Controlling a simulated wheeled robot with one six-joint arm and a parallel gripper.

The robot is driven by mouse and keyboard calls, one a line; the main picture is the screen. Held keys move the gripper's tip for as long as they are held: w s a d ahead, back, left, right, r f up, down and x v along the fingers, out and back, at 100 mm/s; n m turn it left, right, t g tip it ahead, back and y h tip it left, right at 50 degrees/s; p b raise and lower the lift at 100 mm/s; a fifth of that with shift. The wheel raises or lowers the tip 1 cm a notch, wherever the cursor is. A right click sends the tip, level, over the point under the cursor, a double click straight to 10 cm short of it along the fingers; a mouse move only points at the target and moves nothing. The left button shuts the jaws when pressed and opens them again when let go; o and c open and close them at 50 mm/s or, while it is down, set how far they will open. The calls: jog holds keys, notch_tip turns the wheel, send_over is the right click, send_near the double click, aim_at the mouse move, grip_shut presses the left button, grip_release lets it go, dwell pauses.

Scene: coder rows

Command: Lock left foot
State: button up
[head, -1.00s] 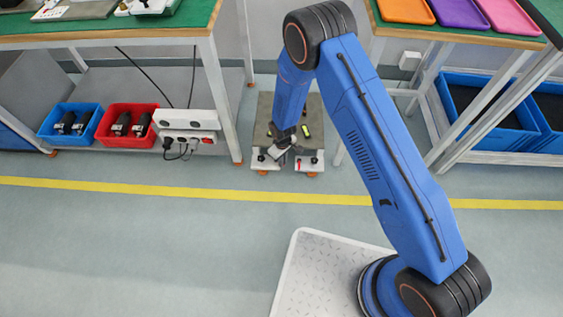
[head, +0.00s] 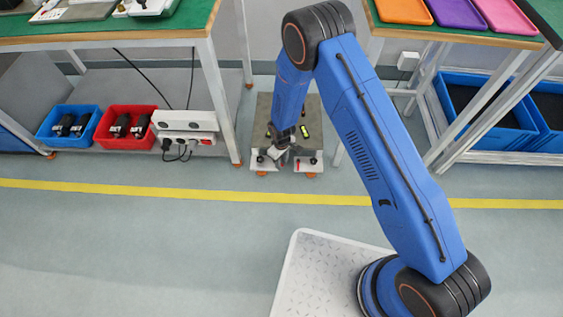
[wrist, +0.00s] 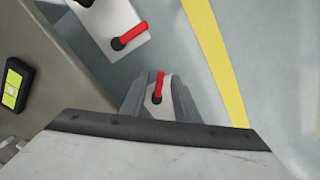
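A low stand (head: 262,113) with two white feet at its front is on the floor. The right foot (head: 312,165) shows in the head view, and in the wrist view (wrist: 100,20) with its red lever (wrist: 132,35). My gripper (head: 279,158) is down at the left foot (head: 259,165). In the wrist view its fingers (wrist: 159,98) are apart, one on each side of the left foot's red lever (wrist: 160,80) and its black pivot. I cannot tell whether a finger touches the lever. The gripper body hides part of the stand.
A black and yellow-green device (wrist: 15,85) lies on the stand. A workbench leg (head: 220,100) is to the left, and a frame with blue bins (head: 485,115) to the right. A yellow line (head: 150,190) crosses the clear floor in front.

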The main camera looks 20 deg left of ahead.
notch_tip(320, 180, up, 17)
jog(key=shift+r, duration=0.15)
dwell(0.5)
dwell(0.5)
jog(key=w+d+r+m+t, duration=0.1)
jog(key=w+d+r+m, duration=0.1)
jog(key=d+r, duration=0.55)
jog(key=w+d+r+m, duration=0.15)
jog(key=d+r, duration=0.25)
jog(key=r, duration=0.7)
jog(key=s+d+r+m+t+y, duration=0.1)
jog(key=s+d+r+m, duration=0.15)
jog(key=d+r, duration=1.25)
jog(key=s+d+r+m+t, duration=0.2)
jog(key=s+d+r+m, duration=0.2)
jog(key=s+d+r, duration=0.8)
jog(key=s+d+m+h, duration=0.1)
jog(key=s+d+m, duration=0.2)
jog(key=s+d, duration=0.6)
jog(key=s, duration=0.4)
jog(key=shift+f+t, duration=0.15)
jog(key=shift+t, duration=0.25)
jog(key=shift+w, duration=0.1)
